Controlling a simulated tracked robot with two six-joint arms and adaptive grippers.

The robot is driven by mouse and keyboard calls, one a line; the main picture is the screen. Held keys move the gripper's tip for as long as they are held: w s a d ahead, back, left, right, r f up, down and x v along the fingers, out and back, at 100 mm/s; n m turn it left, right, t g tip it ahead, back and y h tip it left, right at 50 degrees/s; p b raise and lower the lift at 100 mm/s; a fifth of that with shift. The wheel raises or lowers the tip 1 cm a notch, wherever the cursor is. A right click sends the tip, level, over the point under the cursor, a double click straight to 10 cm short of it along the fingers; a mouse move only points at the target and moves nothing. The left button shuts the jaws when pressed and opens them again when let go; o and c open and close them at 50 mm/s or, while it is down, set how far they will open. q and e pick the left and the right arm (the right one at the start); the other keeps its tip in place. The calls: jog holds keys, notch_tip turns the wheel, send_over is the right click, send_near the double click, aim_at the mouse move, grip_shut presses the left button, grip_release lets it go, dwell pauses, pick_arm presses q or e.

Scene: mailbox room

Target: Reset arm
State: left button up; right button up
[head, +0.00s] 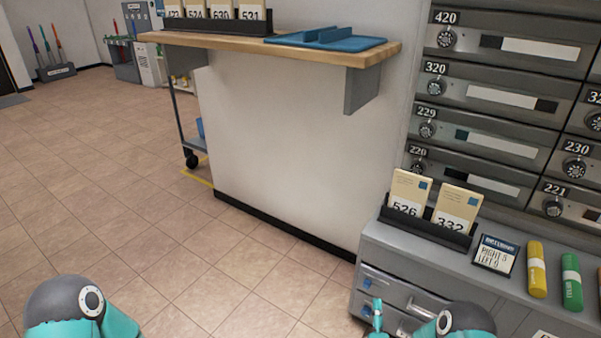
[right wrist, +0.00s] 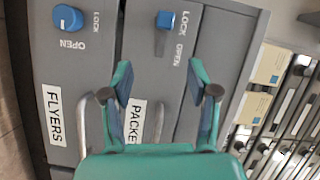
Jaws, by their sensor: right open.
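My right gripper (right wrist: 161,84) is open and empty in front of the grey drawer cabinet (head: 366,240). In the right wrist view its teal fingers stand apart over the PACKETS drawer. The PACKETS label (right wrist: 134,122) and a metal handle lie behind and between the fingers, partly hidden by the palm; I cannot tell the distance. In the head view a teal fingertip of this gripper (head: 377,314) shows beside the drawer fronts. My left arm's grey and teal joint (head: 66,305) shows at the bottom left; its gripper is out of frame.
The FLYERS drawer has a blue knob (right wrist: 67,18); the PACKETS drawer has another (right wrist: 165,20). On the cabinet stand a card rack (head: 425,232), a small sign (head: 495,255), and yellow (head: 537,270) and green (head: 571,282) cylinders. A wooden shelf (head: 370,58) juts out. Floor (head: 130,220) is clear left.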

jog(key=s+a+f+n+g+y+p, duration=0.1)
jog(key=s+a+n+g+y, duration=0.35)
jog(key=s+n+g, duration=0.65)
jog(key=s+a+f+n+g+y+p, duration=0.1)
jog(key=s+a+f+n+g+y, duration=0.3)
jog(key=s, duration=1.4)
pick_arm(q)
notch_tip(320, 180, up, 41)
jog(key=p, duration=3.8)
jog(key=shift+r, duration=0.2)
pick_arm(e)
notch_tip(320, 180, up, 40)
jog(key=g+h, duration=0.1)
jog(key=shift+w+a+n, duration=0.3)
jog(key=shift+w+n, duration=0.1)
jog(key=shift+f, duration=0.1)
